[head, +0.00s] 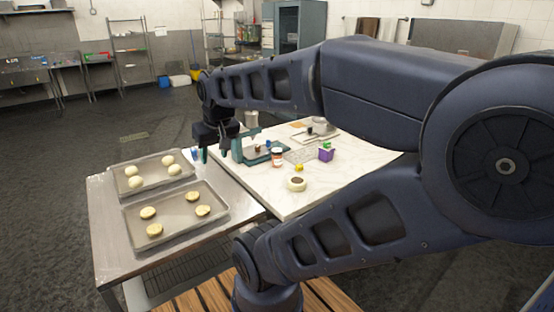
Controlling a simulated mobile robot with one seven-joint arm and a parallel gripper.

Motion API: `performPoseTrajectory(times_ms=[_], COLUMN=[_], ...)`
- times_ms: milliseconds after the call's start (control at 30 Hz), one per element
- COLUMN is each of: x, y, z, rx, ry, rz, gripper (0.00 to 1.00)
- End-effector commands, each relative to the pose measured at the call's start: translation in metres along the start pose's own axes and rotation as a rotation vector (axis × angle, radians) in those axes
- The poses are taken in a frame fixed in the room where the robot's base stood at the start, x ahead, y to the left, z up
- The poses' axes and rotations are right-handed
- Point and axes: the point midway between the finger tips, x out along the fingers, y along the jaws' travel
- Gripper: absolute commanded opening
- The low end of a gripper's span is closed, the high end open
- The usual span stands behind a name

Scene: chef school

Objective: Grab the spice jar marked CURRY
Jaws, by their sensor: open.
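A small jar (277,158) with a reddish-brown body and a pale label stands upright on the white marble-topped table; its label is too small to read, so I cannot tell whether it says CURRY. My gripper (220,155) points down at the left edge of this table, near the corner of the metal table. It is open, with its fingers apart and nothing visible between them. It is to the left of the jar and clear of it. A teal kitchen scale (250,157) is between my gripper and the jar.
A purple-and-green box (326,152), a small yellow item (299,167) and a round cream-coloured item (297,184) are right of the jar. Two baking trays (180,229) with pale rounds cover much of the metal table (105,235). The marble's front is clear.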

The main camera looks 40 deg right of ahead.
Motion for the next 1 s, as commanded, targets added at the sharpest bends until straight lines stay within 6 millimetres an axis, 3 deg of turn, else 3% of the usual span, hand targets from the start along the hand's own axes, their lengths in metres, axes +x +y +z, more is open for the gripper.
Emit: performPoseTrajectory(times_ms=[300, 467, 800, 1000], x=[0.0, 0.0, 0.001, 0.016], y=[0.0, 0.0, 0.002, 0.021], z=[0.0, 0.0, -0.003, -0.033], rx=[0.0, 0.0, 0.007, 0.076], ry=[0.0, 0.0, 0.0, 0.01], rz=[0.0, 0.0, 0.001, 0.012], gripper=[0.45, 0.74, 0.75, 0.75])
